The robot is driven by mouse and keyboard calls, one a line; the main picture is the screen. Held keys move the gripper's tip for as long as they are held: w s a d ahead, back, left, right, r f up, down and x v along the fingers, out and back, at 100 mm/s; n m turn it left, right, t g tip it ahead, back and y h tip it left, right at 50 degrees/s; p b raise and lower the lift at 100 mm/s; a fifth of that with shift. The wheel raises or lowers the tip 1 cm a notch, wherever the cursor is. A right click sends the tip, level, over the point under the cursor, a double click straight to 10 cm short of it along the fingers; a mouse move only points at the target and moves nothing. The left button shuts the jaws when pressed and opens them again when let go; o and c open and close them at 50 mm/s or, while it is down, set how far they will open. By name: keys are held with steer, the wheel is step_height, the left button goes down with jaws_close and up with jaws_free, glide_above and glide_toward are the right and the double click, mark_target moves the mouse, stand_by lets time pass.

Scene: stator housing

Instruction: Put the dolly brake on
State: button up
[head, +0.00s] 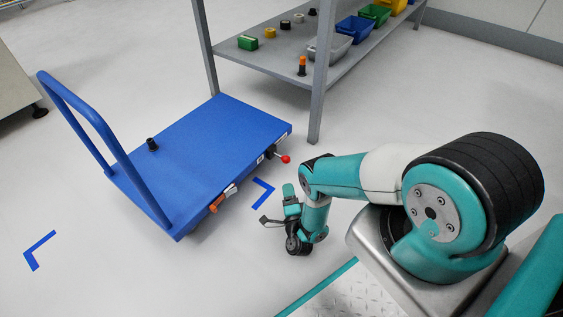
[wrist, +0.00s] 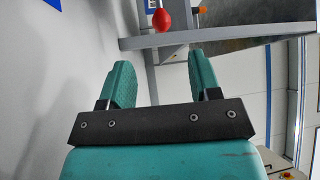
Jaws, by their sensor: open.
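The blue dolly (head: 215,135) stands on the floor with its push handle (head: 75,105) at the left. A lever with a red knob (head: 286,159) sticks out from its near side by the right corner. A second lever with an orange grip (head: 214,207) sits further left on that side. I cannot tell from looks which lever is the brake. My gripper (head: 290,190) is low, right of the dolly and apart from it. In the wrist view my gripper (wrist: 160,66) is open and empty, and the red knob (wrist: 161,19) shows beyond the fingertips, roughly midway between them.
A grey shelf rack (head: 316,100) stands behind the dolly with coloured bins and small parts. A black object (head: 152,144) stands on the dolly deck. Blue corner marks (head: 263,194) lie on the floor. The floor between my gripper and the dolly is clear.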

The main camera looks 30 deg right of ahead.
mark_target(281, 156)
steer(key=b+x, duration=0.7)
steer(key=x, duration=0.2)
steer(key=b+x, duration=0.4)
steer(key=x, duration=0.1)
steer(key=shift+w+f+b, duration=0.1)
steer(key=shift+f+b, duration=0.15)
steer(key=shift+b, duration=0.05)
steer(key=shift+w+d+r+b, duration=0.3)
steer(key=shift+w+r+b, duration=0.05)
steer(key=shift+w, duration=0.3)
jaws_close()
